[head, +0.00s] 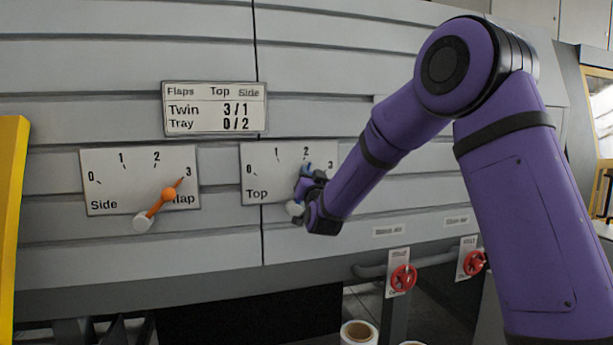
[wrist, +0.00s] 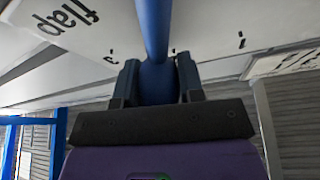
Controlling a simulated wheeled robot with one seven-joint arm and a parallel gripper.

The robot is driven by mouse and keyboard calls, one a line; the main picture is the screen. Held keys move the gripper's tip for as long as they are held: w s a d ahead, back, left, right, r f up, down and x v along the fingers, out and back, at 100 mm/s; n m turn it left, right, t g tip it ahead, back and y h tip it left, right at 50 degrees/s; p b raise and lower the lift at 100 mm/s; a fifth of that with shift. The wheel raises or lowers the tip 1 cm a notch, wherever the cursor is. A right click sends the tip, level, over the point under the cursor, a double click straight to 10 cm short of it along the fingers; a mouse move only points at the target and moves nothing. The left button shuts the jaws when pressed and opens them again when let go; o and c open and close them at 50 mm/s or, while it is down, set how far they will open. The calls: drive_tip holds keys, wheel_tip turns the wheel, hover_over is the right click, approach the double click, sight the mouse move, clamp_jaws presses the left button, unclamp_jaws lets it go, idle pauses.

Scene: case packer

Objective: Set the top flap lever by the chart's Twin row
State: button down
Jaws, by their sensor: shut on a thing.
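The chart (head: 214,108) shows a Twin row reading 3 / 1 under Top and Side, and a Tray row reading 0 / 2. The top flap plate (head: 262,180) has a scale from 0 to 3. Its blue lever (head: 308,167) points up close to the 2 mark, and a pale knob (head: 294,208) shows at its lower end. My gripper (head: 307,188) is shut on this lever and partly hides it. In the wrist view the blue lever (wrist: 154,30) runs between the two fingers of my gripper (wrist: 158,80).
The side flap plate (head: 110,165) is at the left, with its orange lever (head: 169,193) pointing at 3. Two red valve handles (head: 403,278) sit low at the right. A yellow post (head: 10,200) stands at the left edge.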

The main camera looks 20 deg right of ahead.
drive_tip(key=shift+d+f+m+g+h, duration=0.25)
drive_tip(key=shift+d+f+m+h, duration=0.3)
drive_tip(key=shift+m, duration=0.5)
drive_tip(key=shift+d+f+m+g+h, duration=0.2)
drive_tip(key=shift+d+f+m+h, duration=0.15)
drive_tip(key=shift+d+m, duration=0.55)
drive_tip(key=shift+d+f+m+g+h, duration=0.3)
drive_tip(key=shift+m+h, duration=0.2)
drive_tip(key=shift+m, duration=0.75)
drive_tip(key=shift+d+f, duration=0.1)
drive_tip(key=c, duration=0.7)
unclamp_jaws()
drive_tip(key=shift+c, duration=0.2)
drive_tip(key=v, duration=1)
drive_tip(key=shift+s+f, duration=0.15)
drive_tip(key=shift+s, duration=0.2)
